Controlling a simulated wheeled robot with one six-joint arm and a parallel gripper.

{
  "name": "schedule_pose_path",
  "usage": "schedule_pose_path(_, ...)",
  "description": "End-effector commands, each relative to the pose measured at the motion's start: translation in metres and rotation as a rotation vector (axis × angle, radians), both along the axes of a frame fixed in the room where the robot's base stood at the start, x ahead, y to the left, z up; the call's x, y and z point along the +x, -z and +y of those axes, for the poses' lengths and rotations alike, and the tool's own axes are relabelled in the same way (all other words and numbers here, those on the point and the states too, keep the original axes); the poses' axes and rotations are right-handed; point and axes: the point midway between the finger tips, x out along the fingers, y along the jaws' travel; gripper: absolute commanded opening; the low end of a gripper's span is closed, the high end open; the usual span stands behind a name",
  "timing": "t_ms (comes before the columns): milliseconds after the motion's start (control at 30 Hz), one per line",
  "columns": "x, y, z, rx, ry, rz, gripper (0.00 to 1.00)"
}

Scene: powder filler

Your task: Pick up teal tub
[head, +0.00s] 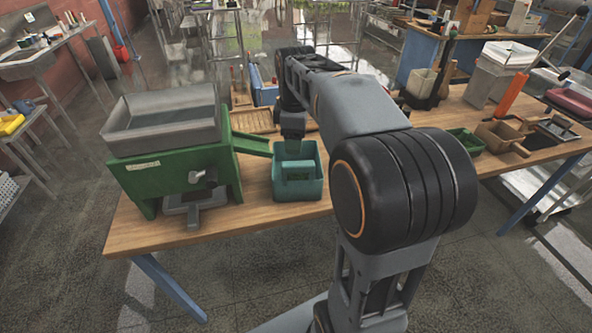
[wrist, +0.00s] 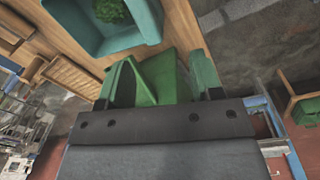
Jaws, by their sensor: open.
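The teal tub (head: 309,186) stands upright on the wooden table, right of the green filler and by its chute (head: 252,145). In the wrist view the tub (wrist: 135,38) is at the top, with leafy-looking green material inside. My gripper (head: 293,136) is above the tub's far side in the head view, its fingers mostly hidden. In the wrist view my gripper (wrist: 155,80) is open, with fingers left and right and green filler parts showing between them. It looks apart from the tub's walls, and I see nothing held.
The green filler (head: 180,183) with a grey hopper (head: 165,120) stands left of the tub. A wooden tray (head: 252,121) lies behind it. A green tray (head: 466,141) and a brown box (head: 497,135) are on the right. The table (head: 250,214) is bare along its front edge.

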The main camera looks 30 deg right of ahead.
Motion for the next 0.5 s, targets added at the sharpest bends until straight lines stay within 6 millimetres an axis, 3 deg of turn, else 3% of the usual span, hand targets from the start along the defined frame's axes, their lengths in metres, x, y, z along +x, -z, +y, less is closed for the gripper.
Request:
schedule_pose_path(167,0.018,0.006,-0.015,0.005,-0.138,0.046,0.60)
schedule_pose_path(500,0.020,0.062,-0.016,0.008,-0.175,0.055,0.60)
